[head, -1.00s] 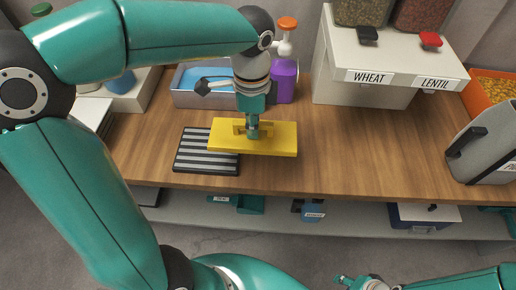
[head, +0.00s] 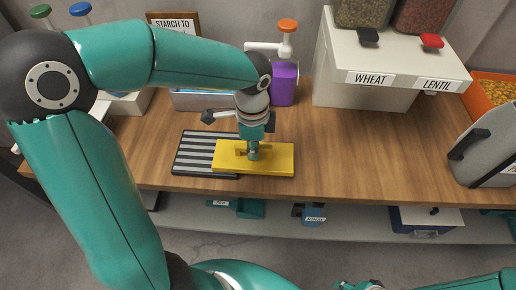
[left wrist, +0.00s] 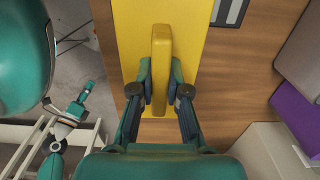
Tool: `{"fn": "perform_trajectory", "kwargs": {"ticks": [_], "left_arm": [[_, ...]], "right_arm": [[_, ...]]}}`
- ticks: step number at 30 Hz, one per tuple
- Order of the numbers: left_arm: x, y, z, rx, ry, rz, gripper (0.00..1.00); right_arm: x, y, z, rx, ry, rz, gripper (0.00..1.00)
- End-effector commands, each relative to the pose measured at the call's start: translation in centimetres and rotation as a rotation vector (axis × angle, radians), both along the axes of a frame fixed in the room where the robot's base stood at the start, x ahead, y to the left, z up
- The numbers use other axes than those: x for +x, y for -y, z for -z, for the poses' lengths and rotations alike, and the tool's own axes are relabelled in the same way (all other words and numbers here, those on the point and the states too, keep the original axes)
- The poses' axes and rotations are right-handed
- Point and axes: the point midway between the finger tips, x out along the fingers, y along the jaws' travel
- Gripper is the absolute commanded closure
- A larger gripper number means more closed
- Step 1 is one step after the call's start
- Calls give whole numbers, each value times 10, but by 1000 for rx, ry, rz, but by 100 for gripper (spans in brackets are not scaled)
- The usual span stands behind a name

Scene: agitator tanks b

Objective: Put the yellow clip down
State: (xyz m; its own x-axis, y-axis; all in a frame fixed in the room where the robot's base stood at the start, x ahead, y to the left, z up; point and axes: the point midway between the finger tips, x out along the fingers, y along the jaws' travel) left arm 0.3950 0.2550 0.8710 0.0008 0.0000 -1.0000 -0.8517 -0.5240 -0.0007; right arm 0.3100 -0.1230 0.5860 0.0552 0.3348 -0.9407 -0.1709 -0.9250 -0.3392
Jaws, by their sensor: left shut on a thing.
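The yellow clip (head: 275,160) is a flat yellow plate with a raised bar handle, also seen in the left wrist view (left wrist: 192,35). My left gripper (head: 253,155) points down, shut on the bar; its two fingers (left wrist: 161,80) flank the bar in the left wrist view. The plate lies level and low over the wooden counter, its left part covering some of the striped grey-and-black pad (head: 190,155). I cannot tell whether it touches the pad or counter. My right gripper (head: 345,285) barely shows at the bottom edge; its jaws are unclear.
The wheat and lentil dispenser (head: 365,90) is at the back right, a grey bin (head: 490,150) far right. The counter (head: 370,150) is clear right of the clip.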

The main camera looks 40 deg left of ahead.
Motion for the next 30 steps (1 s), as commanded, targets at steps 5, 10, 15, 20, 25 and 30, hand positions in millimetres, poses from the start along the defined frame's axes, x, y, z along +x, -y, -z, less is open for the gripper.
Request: {"fn": "perform_trajectory", "kwargs": {"ticks": [5, 10, 15, 20, 25, 30], "left_arm": [[0, 0, 4, 0, 0, 0, 79], [0, 0, 4, 0, -1, 1, 60], [0, 0, 4, 0, -1, 1, 60], [0, 1, -1, 0, 0, 1, 60], [1, 1, -20, 1, 3, 2, 60], [2, 1, -54, 0, 5, 1, 60]], "right_arm": [[0, 0, 3, 0, 0, 0, 60], [0, 0, 3, 0, 0, 0, 60], [0, 0, 3, 0, 0, 0, 60], [0, 0, -1, 0, 0, 0, 60], [0, 0, -5, 0, 0, 0, 60], [0, 0, -9, 0, 0, 0, 60]]}}
